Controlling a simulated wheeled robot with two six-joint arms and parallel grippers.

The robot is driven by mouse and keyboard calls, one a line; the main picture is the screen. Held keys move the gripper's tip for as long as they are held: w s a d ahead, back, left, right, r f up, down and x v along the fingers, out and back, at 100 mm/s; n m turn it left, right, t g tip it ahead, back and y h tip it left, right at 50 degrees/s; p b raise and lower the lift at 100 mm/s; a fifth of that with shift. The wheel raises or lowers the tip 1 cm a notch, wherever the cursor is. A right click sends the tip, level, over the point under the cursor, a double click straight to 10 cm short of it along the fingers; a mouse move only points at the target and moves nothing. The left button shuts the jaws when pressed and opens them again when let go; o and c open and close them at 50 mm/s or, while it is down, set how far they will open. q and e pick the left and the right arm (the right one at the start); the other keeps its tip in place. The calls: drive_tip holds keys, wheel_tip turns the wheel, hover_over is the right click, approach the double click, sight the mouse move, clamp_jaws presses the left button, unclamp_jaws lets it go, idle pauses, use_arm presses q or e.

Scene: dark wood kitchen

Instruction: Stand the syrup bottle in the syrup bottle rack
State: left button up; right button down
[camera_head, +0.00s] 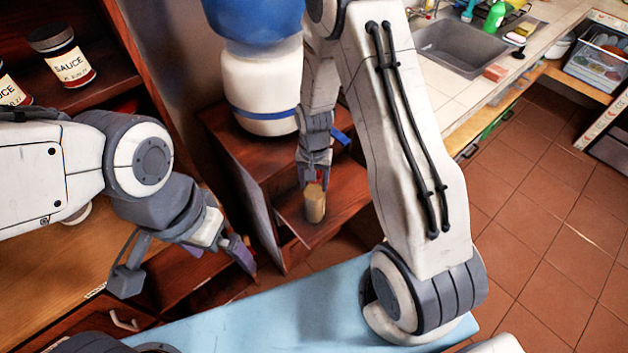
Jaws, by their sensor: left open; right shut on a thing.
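My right gripper (314,184) points down in the middle of the view. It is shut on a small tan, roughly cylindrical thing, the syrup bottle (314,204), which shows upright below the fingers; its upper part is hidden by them. The bottle is over or in front of a dark wood shelf (345,197); I cannot tell whether it touches the wood. My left gripper (240,256) is open and empty, lower left of the bottle. I cannot pick out the syrup bottle rack with certainty.
A large white container with a blue top (262,75) stands on the dark wood unit. Sauce jars (64,57) are on a shelf at upper left. A light blue surface (290,305) lies in front. A sink (460,46) and open tiled floor (530,190) are at right.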

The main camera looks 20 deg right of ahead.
drive_tip(key=shift+f, duration=0.15)
drive_tip(key=shift+c, duration=0.8)
unclamp_jaws()
